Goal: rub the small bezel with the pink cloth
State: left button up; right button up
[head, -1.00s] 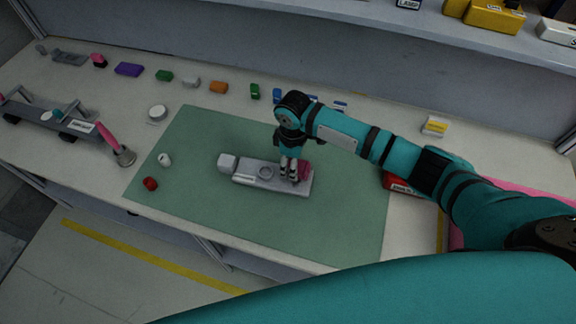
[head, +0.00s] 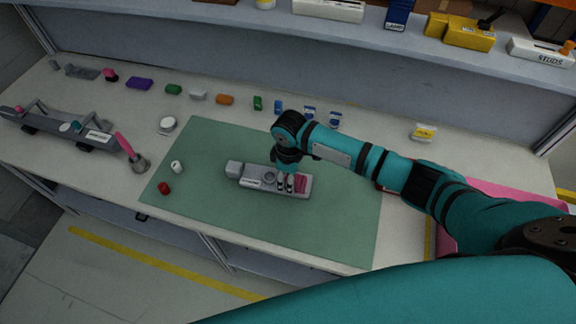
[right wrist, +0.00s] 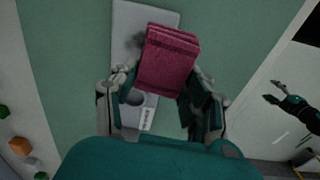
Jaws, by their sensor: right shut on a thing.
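A grey dashboard module (head: 250,183) lies on the green mat (head: 330,222); it also shows in the right wrist view (right wrist: 124,22). A round ring (head: 269,177) is on its top, and it also shows beside a finger in the right wrist view (right wrist: 133,98). I cannot tell whether this ring is the small bezel. My right gripper (head: 286,188) is shut on the folded pink cloth (right wrist: 168,60), over the module's right part. The cloth hides what is beneath it, and contact is unclear. A dark smudge (right wrist: 138,41) shows beside it. My left gripper (right wrist: 271,92) is open and empty, away from the mat.
A red cap (head: 164,188) and a white cap (head: 177,167) stand at the mat's left. Several coloured blocks line the back, including a purple one (head: 139,84). A grey fixture (head: 70,130) is at far left. The mat's front part is clear.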

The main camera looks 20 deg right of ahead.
notch_tip(320, 180, up, 2)
jog(key=shift+p, duration=0.7)
jog(key=shift+r+p, duration=0.4)
jog(key=shift+r, duration=0.3)
jog(key=shift+s+r, duration=0.1)
jog(key=shift+r, duration=0.35)
pick_arm(q)
jog(key=s+r, duration=0.1)
jog(key=r, duration=0.2)
jog(key=shift+s+a, duration=0.1)
jog(key=shift+s, duration=0.3)
jog(key=shift+w, duration=0.1)
